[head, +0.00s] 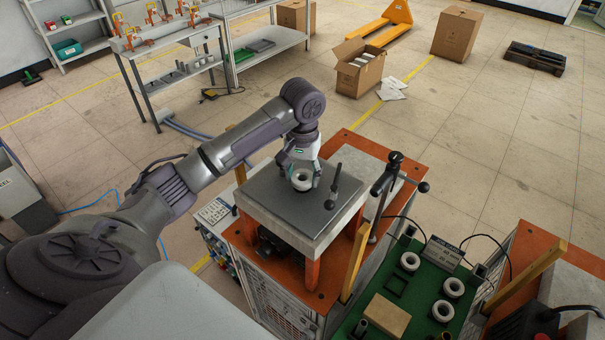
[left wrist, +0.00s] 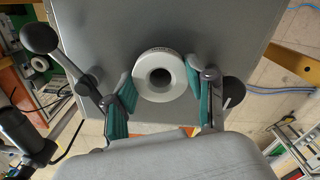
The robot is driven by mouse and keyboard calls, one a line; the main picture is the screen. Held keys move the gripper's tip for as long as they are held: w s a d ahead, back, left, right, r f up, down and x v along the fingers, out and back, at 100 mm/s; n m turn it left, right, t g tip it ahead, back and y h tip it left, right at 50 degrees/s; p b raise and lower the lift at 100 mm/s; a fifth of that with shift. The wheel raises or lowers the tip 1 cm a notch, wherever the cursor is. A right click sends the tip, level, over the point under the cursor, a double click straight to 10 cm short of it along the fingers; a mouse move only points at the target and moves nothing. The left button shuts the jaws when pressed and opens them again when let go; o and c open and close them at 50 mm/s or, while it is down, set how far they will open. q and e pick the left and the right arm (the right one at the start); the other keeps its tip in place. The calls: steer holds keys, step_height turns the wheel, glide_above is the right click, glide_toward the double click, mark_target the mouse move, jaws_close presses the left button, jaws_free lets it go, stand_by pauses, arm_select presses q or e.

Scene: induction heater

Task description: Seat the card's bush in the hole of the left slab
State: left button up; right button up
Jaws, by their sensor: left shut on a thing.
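A white ring-shaped bush (head: 302,182) is between the fingers of my left gripper (head: 301,172), over the middle of the grey left slab (head: 268,205). In the left wrist view the bush (left wrist: 145,88) faces the camera, with a teal-padded finger of my left gripper (left wrist: 161,78) on each side. The gripper is shut on it. The slab's hole is not visible; I cannot tell whether the bush touches the slab or stands above it. A card (head: 442,253) stands on the green mat (head: 380,310); its text is too small to read. My right gripper is not in view.
Several other white bushes (head: 453,287) and a tan block (head: 387,316) are on the green mat. A black-knobbed lever (head: 334,186) rises at the slab's right side, close to the gripper. Another black handle (head: 390,175) stands further right.

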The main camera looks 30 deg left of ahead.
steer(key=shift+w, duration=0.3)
arm_select(q)
steer(key=shift+f, duration=0.2)
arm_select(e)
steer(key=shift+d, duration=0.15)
arm_select(q)
steer(key=shift+f, duration=0.55)
steer(key=o, duration=1.4)
steer(key=shift+r, duration=0.1)
step_height(320, 180, up, 12)
steer(key=shift+d, duration=0.1)
